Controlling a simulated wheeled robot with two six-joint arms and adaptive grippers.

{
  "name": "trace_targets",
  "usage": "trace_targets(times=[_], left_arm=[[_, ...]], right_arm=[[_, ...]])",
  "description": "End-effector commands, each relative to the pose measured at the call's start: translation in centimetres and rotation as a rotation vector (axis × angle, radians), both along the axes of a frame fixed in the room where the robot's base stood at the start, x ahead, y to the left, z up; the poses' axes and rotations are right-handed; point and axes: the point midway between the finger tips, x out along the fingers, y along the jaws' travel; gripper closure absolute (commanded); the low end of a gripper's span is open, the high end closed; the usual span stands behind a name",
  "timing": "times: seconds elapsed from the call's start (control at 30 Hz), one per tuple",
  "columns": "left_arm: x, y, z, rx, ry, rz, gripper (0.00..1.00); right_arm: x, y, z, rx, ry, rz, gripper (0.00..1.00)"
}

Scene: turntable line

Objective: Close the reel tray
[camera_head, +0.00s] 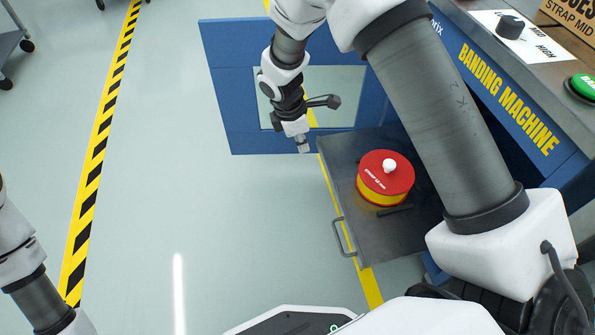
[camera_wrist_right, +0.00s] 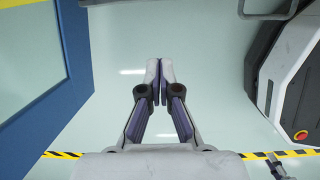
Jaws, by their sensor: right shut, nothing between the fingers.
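The reel tray (camera_head: 349,177) is a dark grey flat tray standing out from the blue banding machine, to the left of its front. Its bar handle (camera_head: 342,237) is on the tray's left edge. A red and yellow reel (camera_head: 371,192) with a white knob on top sits on the tray. My right gripper (camera_head: 304,146) points down beside the tray's far left corner, and I cannot tell whether it touches. In the right wrist view its fingers (camera_wrist_right: 159,72) are together and hold nothing. My left gripper is out of view; only part of that arm shows at the lower left.
A blue door panel (camera_head: 225,85) with a window stands open behind my right gripper; it also shows in the right wrist view (camera_wrist_right: 75,50). The banding machine (camera_head: 500,90) has a green button (camera_head: 584,86) and a black knob (camera_head: 510,27). Floor left of the tray is clear.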

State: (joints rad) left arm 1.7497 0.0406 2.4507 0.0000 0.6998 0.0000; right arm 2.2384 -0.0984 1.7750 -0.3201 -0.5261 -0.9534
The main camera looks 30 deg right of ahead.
Motion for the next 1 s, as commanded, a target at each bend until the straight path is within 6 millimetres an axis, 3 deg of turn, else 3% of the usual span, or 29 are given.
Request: trace_targets(times=[0.07,0.27,0.7,0.83,1.0], left_arm=[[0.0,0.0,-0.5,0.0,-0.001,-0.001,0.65],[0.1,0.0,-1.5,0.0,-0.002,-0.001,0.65],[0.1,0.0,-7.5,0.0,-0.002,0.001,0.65],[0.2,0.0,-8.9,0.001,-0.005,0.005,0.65],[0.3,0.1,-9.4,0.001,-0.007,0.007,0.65]], right_arm=[[-0.6,0.7,-1.8,-0.017,0.026,0.021,1.0],[-1.2,0.5,-4.0,-0.017,0.04,0.02,1.0],[-1.7,-1.7,-13.2,-0.014,0.038,0.018,1.0],[-2.2,-4.1,-12.6,-0.013,0.036,0.016,1.0],[-2.5,-5.4,-12.2,-0.014,0.037,0.018,1.0]])
